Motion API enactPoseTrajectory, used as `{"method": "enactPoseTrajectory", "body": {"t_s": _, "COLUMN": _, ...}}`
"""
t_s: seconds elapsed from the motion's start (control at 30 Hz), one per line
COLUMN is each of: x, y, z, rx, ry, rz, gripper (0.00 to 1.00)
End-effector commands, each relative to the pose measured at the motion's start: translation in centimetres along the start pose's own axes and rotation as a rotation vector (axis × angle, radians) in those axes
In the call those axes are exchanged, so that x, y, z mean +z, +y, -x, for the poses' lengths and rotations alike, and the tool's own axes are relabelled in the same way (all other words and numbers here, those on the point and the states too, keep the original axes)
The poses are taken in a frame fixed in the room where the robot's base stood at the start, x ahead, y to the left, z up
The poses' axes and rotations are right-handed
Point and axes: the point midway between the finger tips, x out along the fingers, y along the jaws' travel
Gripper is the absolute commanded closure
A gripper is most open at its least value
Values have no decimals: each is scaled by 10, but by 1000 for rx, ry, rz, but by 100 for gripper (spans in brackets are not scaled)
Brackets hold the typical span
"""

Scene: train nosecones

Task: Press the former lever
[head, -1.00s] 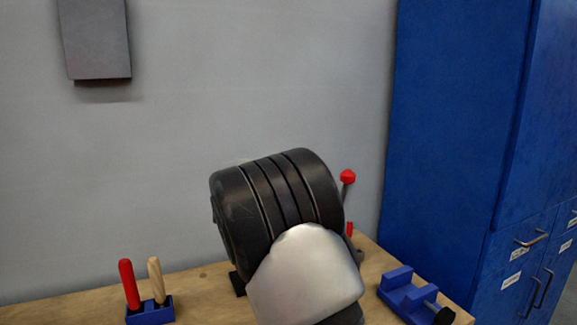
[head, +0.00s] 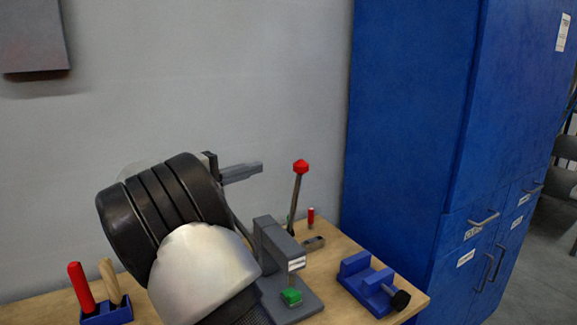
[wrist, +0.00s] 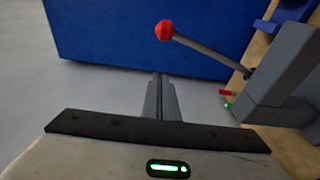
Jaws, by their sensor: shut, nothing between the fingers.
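The former lever (head: 296,195) is a thin metal rod with a red knob, standing upright at the back of the bench. It belongs to, or stands right by, the grey former (head: 272,245), which has a label and a green piece (head: 291,297) at its front. In the wrist view the lever (wrist: 208,54) slants from its red knob, upper middle, down to the grey former (wrist: 280,85) at right. My gripper (head: 260,167) is shut and empty, left of the red knob at nearly its height and apart from it. Its fingers (wrist: 158,77) point forward in the wrist view.
My arm hides part of the bench (head: 335,245) at left. A blue vise-like fixture (head: 365,283) stands right of the former. A blue holder (head: 107,313) with red and wooden handles is at front left. A small red pin (head: 311,216) is behind the former. A blue cabinet (head: 410,130) bounds the right.

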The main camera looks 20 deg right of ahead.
Motion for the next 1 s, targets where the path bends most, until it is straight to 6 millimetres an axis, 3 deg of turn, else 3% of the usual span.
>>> {"method": "enactPoseTrajectory", "body": {"t_s": 0.27, "x": 0, "y": 1, "z": -12, "rx": 0, "ry": -1, "rz": 0, "gripper": 100}}
{"method": "enactPoseTrajectory", "body": {"t_s": 0.7, "x": 1, "y": 1, "z": -102, "rx": 0, "ry": -4, "rz": 1, "gripper": 100}}
{"method": "enactPoseTrajectory", "body": {"t_s": 1.0, "x": 33, "y": 1, "z": -88, "rx": -1, "ry": 1, "rz": 1, "gripper": 100}}
